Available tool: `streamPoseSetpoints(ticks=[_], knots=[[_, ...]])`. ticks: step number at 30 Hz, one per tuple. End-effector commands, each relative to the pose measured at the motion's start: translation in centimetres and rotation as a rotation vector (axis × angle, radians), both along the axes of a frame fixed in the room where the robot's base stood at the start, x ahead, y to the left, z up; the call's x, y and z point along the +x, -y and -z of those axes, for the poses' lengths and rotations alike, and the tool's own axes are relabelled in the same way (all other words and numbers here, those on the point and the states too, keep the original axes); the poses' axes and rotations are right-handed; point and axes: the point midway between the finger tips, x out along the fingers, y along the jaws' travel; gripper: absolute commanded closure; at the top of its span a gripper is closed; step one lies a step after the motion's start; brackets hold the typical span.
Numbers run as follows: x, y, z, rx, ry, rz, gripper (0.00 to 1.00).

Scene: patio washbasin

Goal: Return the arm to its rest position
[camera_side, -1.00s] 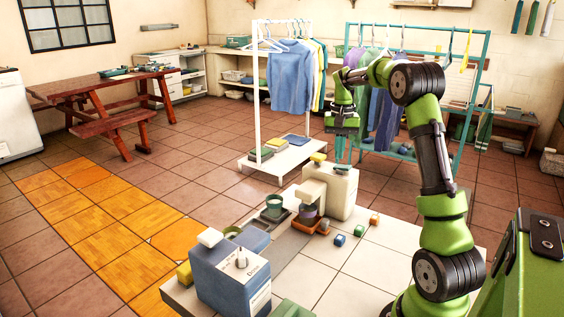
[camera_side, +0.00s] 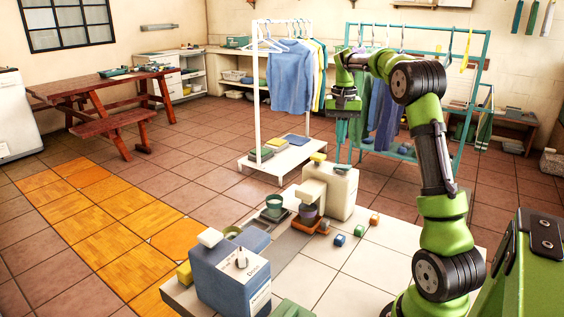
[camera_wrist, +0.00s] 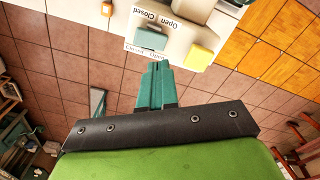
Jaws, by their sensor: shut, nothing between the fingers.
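In the wrist view the shut fingers (camera_wrist: 155,80) point towards the cream counter appliance, which bears "Open" and "Closed" labels. My green arm rises at the right of the side view and bends over towards the left.
Behind my gripper stand a white clothes rack (camera_side: 257,95) and a teal rack (camera_side: 484,75).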

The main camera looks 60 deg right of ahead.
Motion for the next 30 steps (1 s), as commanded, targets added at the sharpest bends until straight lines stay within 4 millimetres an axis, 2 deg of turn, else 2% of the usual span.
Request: streamPoseSetpoints(ticks=[2,3,5,8,14,18,21,25,30], knots=[[0.1,0.2,0.9,-0.009,0.006,-0.001,1.0],[-0.1,-0.1,1.6,-0.006,0.008,-0.004,1.0],[-0.2,-1.2,1.9,-0.009,0.027,-0.017,1.0],[0.0,-5.1,1.5,-0.021,0.086,-0.077,1.0],[-0.9,-15.8,0.0,-0.049,0.251,-0.235,1.0],[-3.3,-23.3,-0.3,-0.058,0.374,-0.356,1.0],[-5.6,-27.8,-0.2,-0.058,0.46,-0.441,1.0],[-8.6,-32.2,0.3,-0.05,0.552,-0.542,1.0],[-11.0,-35.2,0.2,-0.04,0.625,-0.638,1.0]])
